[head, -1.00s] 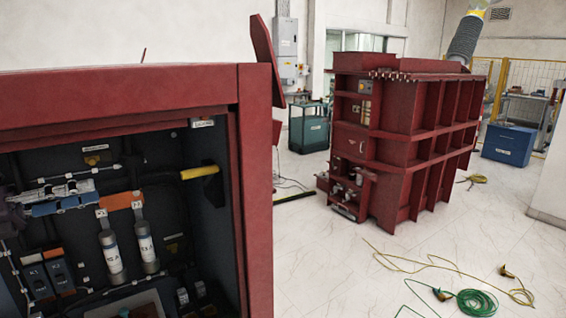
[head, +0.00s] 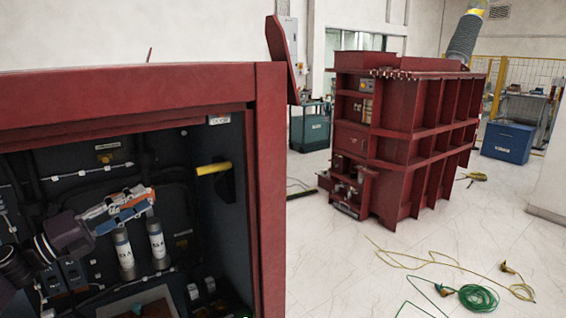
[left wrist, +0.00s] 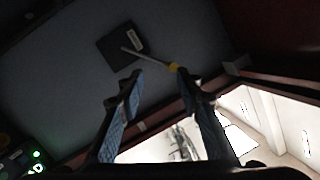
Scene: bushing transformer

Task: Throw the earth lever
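The earth lever (head: 213,168) is a short yellow-gripped bar on a dark plate at the right inner wall of the red cabinet. In the left wrist view the lever (left wrist: 152,52) runs from its dark plate to a yellow end just beyond my fingertips. My left gripper (head: 150,200) is inside the cabinet, left of the lever and apart from it in the head view. In the left wrist view my left gripper (left wrist: 160,76) is open, with nothing between its blue-padded fingers. My right gripper is not in view.
The red cabinet frame (head: 270,190) borders the opening on the right. White cylinders (head: 157,243) and switches (head: 75,275) are close below my left gripper. A red transformer (head: 405,140) stands behind right. Yellow and green cables (head: 478,298) lie on the floor.

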